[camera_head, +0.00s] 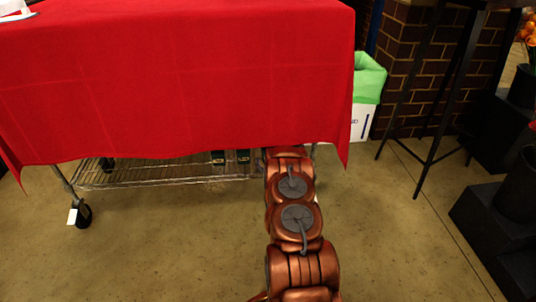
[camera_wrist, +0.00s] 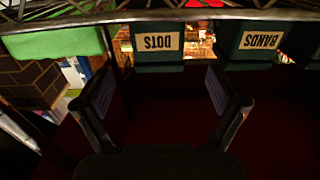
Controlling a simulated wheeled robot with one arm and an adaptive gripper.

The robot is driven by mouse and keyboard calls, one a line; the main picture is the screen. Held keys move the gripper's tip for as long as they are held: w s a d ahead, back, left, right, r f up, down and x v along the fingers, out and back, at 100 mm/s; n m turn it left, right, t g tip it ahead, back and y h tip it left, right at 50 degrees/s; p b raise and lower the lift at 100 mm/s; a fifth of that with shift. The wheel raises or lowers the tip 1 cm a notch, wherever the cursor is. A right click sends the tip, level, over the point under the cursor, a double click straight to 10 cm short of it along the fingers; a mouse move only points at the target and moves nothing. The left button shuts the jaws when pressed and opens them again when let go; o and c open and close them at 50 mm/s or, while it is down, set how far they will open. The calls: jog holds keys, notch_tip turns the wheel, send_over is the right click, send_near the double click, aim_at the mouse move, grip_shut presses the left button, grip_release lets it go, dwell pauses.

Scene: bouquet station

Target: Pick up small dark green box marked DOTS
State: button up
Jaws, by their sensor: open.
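The dark green box marked DOTS (camera_wrist: 157,57) shows at the top of the wrist view, with its pale label upside down. My gripper (camera_wrist: 160,85) is open and empty, with one finger to each side of the DOTS box in the picture. The box appears beyond the fingertips and not touched by them. In the head view my gripper is hidden under the red cloth, past my arm. Two dark boxes show there under the cloth's edge, and I cannot read which they are.
A similar box marked BANDS (camera_wrist: 258,57) stands to the right of the DOTS box in the wrist view. A wire shelf (camera_head: 150,177) lies under the red-clothed table (camera_head: 180,80). A green-lined white bin (camera_head: 361,122) stands right of it. The floor in front is clear.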

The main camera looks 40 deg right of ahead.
jog(key=shift+b+x, duration=1.3)
jog(key=shift+x, duration=1.8)
jog(key=shift+s, duration=0.1)
jog(key=shift+c, duration=0.4)
jog(key=c, duration=1.2)
jog(key=shift+r, duration=0.1)
jog(key=shift+c, duration=0.2)
